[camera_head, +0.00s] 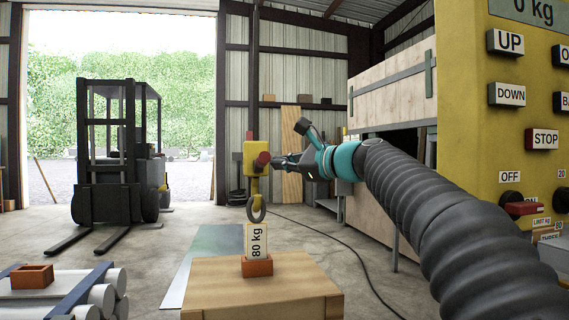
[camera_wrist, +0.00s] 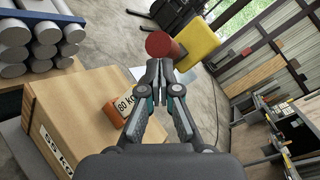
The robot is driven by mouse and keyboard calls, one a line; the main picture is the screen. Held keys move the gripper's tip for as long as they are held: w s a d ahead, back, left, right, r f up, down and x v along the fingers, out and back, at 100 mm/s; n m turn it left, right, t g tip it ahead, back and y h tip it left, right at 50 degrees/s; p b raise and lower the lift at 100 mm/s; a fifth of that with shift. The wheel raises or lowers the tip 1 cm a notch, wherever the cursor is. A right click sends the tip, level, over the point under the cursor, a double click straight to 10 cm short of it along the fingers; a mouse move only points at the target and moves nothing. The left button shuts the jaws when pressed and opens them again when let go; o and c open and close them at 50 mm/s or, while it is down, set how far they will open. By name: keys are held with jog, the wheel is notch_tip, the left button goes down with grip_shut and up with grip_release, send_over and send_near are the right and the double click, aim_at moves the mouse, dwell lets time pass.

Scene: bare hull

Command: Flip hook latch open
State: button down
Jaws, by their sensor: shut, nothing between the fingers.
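A yellow hook block (camera_head: 251,165) hangs above the wooden crate, with a dark ring-like hook (camera_head: 256,208) below it. A red round knob (camera_head: 263,159) sits on its right side. In the wrist view the red knob (camera_wrist: 160,45) and yellow block (camera_wrist: 190,38) lie just beyond the fingertips. My gripper (camera_head: 277,161) is shut and empty, its tips at or very near the knob; I cannot tell if they touch. It also shows in the wrist view (camera_wrist: 159,66). The hook's latch is too small to make out.
Below the hook, an orange block with an 80 kg tag (camera_head: 257,266) stands on the crate (camera_head: 262,290). A yellow control panel (camera_head: 480,120) with several buttons is at right. Pipes (camera_head: 105,290) lie at left. A forklift (camera_head: 115,155) stands behind.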

jog(key=shift+r, duration=0.1)
jog(key=r+p, duration=0.1)
jog(key=p, duration=0.1)
jog(key=r+p, duration=0.2)
jog(key=shift+w+a, duration=0.1)
jog(key=shift+w, duration=0.25)
